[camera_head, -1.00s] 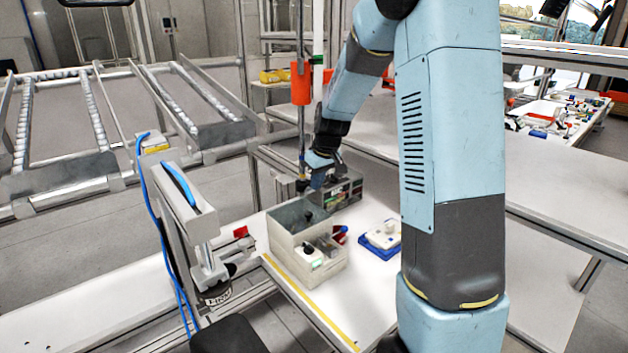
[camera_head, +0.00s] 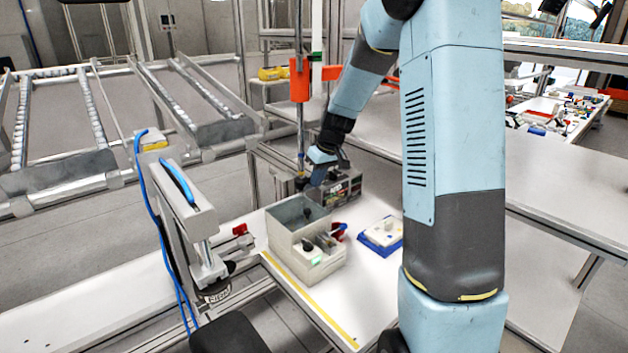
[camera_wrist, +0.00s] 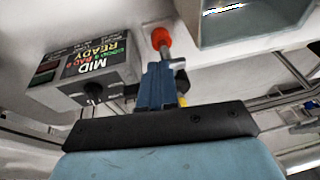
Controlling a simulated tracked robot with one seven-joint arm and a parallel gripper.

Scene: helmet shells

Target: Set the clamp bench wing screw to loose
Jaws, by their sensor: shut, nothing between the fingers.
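My gripper (camera_head: 319,174) is over the dark box at the back of the bench in the head view. In the wrist view its blue fingers (camera_wrist: 157,85) are together and empty. A dark box (camera_head: 342,188) with a label stands by the gripper; in the wrist view a labelled box (camera_wrist: 92,65) reading "MID" and "READY" carries a black knob (camera_wrist: 93,92). A red-orange knob (camera_wrist: 160,38) on a rod shows just beyond the fingertips; I cannot tell whether they touch. I cannot tell for sure which part is the wing screw, or its setting.
A grey open bin (camera_head: 282,238) with a black knob stands in front of the gripper. A blue-and-white block (camera_head: 381,236) lies to its right. A post with an orange sleeve (camera_head: 299,80) rises close behind the gripper. A clamp-like frame (camera_head: 187,220) stands at left.

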